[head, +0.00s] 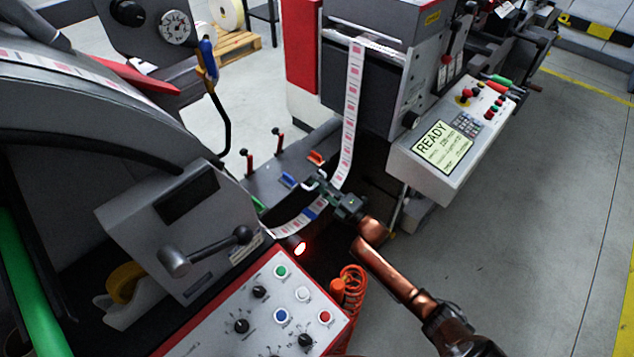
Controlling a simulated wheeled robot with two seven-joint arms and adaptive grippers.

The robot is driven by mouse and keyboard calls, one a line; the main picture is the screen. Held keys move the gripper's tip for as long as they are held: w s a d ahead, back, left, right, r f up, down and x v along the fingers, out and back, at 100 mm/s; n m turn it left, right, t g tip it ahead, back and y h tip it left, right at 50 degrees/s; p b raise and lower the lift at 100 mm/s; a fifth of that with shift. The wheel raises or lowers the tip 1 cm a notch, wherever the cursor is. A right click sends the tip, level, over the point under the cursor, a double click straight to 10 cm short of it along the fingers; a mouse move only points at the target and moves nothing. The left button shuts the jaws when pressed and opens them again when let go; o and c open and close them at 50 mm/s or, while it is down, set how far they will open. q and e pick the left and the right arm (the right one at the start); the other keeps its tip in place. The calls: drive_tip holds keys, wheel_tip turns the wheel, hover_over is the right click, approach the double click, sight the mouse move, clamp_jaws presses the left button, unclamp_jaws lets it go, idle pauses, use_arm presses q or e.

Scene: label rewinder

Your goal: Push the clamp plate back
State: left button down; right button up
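The grey splice table (270,170) lies in the middle of the head view, between the large roll side and the printing unit. I cannot tell for certain which part is the clamp plate. My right gripper (312,184) reaches in from the lower right and sits at the table's near right edge, close beside the blue tab. Its fingers are small and dark, so neither their opening nor any contact is clear. My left gripper is not in view.
The printed label web (349,115) hangs from the printing unit and passes beside my gripper. A control panel (265,310) with buttons and an orange coiled cable (352,285) are nearby. The display console (445,150) reads READY. Open floor (530,230) lies to the right.

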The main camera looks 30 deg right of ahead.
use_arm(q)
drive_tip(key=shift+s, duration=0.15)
use_arm(e)
drive_tip(key=shift+s, duration=0.1)
drive_tip(key=v, duration=1.1)
drive_tip(key=shift+s, duration=0.35)
drive_tip(key=shift+d+f, duration=0.1)
drive_tip(key=shift+f, duration=0.05)
